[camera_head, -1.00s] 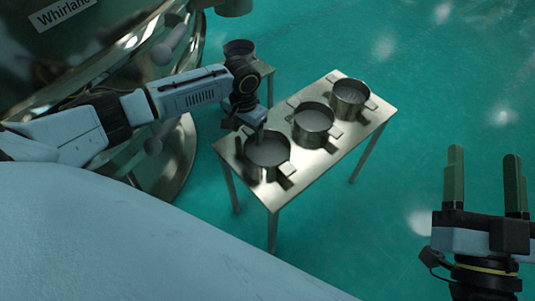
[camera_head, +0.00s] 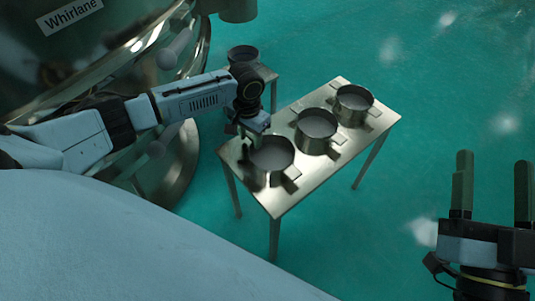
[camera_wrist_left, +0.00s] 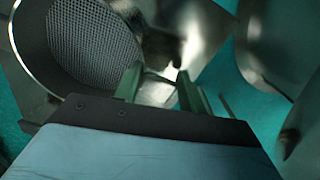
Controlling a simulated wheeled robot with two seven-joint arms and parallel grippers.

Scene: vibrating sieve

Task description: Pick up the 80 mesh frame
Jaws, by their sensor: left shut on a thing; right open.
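My left gripper (camera_head: 257,136) is shut on the nearest round metal sieve frame (camera_head: 277,178), at its far side edge. That frame is at the near left end of the metal table (camera_head: 300,190); I cannot tell whether it is clear of the top. In the left wrist view, its mesh (camera_wrist_left: 95,40) shows at upper left beside my left fingers (camera_wrist_left: 158,86); the exact grip is in shadow. Two similar frames, a middle one (camera_head: 317,147) and a far one (camera_head: 354,118), stand behind it. No mesh number is readable. My right gripper (camera_head: 494,175) is open and empty at lower right.
A small side table with another round pan (camera_head: 243,58) stands behind my left arm. A large shiny vessel (camera_head: 120,40) labelled "Whirlane" fills the upper left. The green floor (camera_head: 450,110) right of the table is clear.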

